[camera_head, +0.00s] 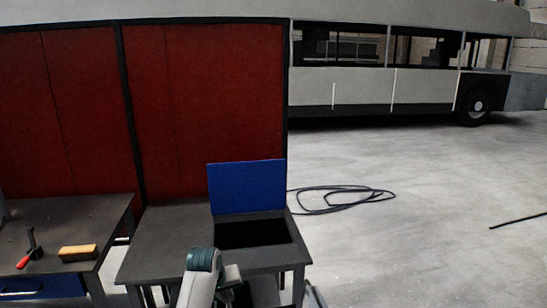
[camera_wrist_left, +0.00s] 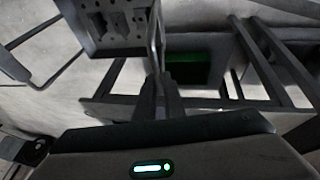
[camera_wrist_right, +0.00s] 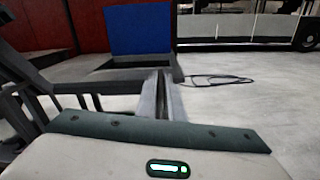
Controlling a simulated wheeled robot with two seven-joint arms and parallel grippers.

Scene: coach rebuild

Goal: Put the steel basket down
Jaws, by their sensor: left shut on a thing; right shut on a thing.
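In the left wrist view, a grey perforated metal piece (camera_wrist_left: 115,25) at the top, with thin bent rods, seems to be part of the steel basket. My left gripper (camera_wrist_left: 160,85) is shut on a thin upright rod beside it, which looks like a basket handle. In the right wrist view my right gripper (camera_wrist_right: 162,90) is shut, its fingers close together; what they hold is hardly visible. The head view shows a pale arm of mine at the bottom, with no clear view of the fingertips. The basket's bottom and its contact with anything are hidden.
A dark table (camera_head: 150,245) carries an open bin with a raised blue lid (camera_head: 247,187). Left of it, another bench (camera_head: 90,215) holds a red-handled tool (camera_head: 30,250) and a yellow-brown block (camera_head: 77,252). A cable (camera_head: 340,200) lies on open floor; a bus stands behind.

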